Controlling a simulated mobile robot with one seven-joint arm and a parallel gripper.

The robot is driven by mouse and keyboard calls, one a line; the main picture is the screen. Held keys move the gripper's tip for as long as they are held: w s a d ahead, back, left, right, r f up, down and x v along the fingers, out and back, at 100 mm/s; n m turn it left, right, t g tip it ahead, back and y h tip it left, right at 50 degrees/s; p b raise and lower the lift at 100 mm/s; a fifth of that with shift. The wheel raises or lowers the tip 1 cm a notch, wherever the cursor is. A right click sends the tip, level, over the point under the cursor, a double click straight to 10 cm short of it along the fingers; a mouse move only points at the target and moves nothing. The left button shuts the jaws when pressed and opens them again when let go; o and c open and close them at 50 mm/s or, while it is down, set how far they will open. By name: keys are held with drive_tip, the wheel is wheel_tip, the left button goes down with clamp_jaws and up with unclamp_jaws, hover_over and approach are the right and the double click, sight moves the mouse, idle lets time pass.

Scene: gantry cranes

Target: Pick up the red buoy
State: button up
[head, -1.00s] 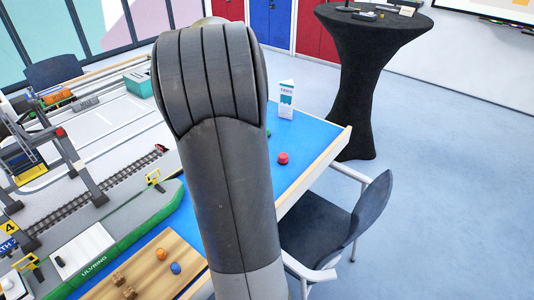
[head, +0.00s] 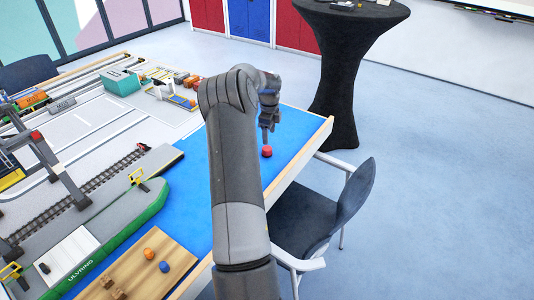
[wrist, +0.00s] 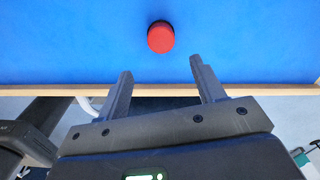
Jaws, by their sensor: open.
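The red buoy (head: 267,152) is a small red round piece on the blue table surface, near its right edge in the head view. In the wrist view the red buoy (wrist: 161,37) lies on the blue top, beyond the fingertips and roughly in line with the gap between them. My gripper (wrist: 160,78) is open and empty, its two dark fingers apart and not touching the buoy. In the head view my gripper (head: 268,140) points down just above or behind the buoy; the exact gap is hard to tell.
The table's wooden edge (wrist: 230,89) runs below the fingertips in the wrist view. A dark chair (head: 320,205) stands close to the table's right side. An orange ball (head: 149,254) and a blue ball (head: 164,266) rest on a wooden board (head: 180,257). Blue surface around the buoy is clear.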

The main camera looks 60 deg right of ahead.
sight(267, 148)
wheel_tip(267, 148, down, 4)
drive_tip(key=shift+w+d+f, duration=0.1)
drive_tip(key=shift+w+f, duration=0.15)
drive_tip(key=shift+f, duration=1.1)
drive_tip(key=shift+w+d+f, duration=0.1)
drive_tip(key=shift+w+f, duration=0.1)
drive_tip(key=shift+f, duration=1.1)
drive_tip(key=shift+a, duration=0.1)
drive_tip(key=shift+c, duration=0.5)
drive_tip(key=c, duration=1)
drive_tip(key=shift+o, duration=0.2)
drive_tip(key=shift+r, duration=0.15)
